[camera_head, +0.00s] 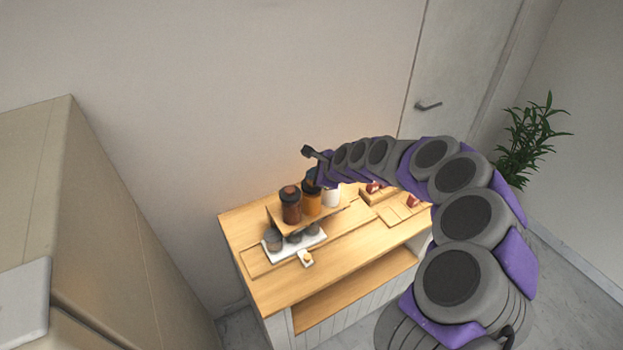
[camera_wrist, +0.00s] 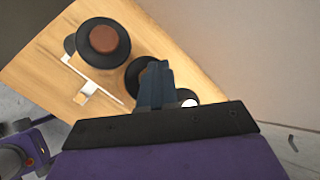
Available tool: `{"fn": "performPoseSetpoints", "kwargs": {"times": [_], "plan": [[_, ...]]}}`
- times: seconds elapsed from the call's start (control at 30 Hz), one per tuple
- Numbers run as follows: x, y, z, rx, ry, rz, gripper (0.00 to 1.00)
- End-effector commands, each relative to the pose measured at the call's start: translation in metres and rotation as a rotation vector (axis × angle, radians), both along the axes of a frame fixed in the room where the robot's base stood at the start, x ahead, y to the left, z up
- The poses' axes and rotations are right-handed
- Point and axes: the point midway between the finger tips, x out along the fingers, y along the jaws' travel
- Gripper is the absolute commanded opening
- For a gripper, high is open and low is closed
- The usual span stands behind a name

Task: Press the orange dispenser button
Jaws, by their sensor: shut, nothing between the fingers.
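Three dispensers stand in a row on a raised wooden stand in the head view: a brown-red one (camera_head: 291,211), an orange one (camera_head: 311,204) and a white one (camera_head: 331,198). My gripper (camera_head: 308,152) is shut and empty, in the air above the row. In the wrist view my gripper's fingers (camera_wrist: 154,75) point over the row. They partly cover a dark lid (camera_wrist: 134,76), which looks like the middle, orange dispenser's. The brown-topped lid (camera_wrist: 103,38) shows clearly to the left. The orange dispenser's button cannot be made out.
The wooden cart top (camera_head: 262,283) holds a white tray (camera_head: 310,241) with several dark cups and a small pale item (camera_head: 305,258) in front. Red items (camera_head: 412,201) lie at the right. A wall is behind, a tan cabinet (camera_head: 110,220) at left, a plant (camera_head: 530,140) at right.

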Motion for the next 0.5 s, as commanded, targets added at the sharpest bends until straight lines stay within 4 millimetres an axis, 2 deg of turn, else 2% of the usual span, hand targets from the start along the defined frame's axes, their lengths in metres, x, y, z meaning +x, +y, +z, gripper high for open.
{"fn": "performPoseSetpoints", "kwargs": {"times": [0.1, 0.5], "plan": [[0.0000, -0.0001, 0.0079, 0.000, 0.000, 0.000, 0.00], [0.0002, -0.0001, 0.0119, 0.000, -0.001, -0.001, 0.00]]}}
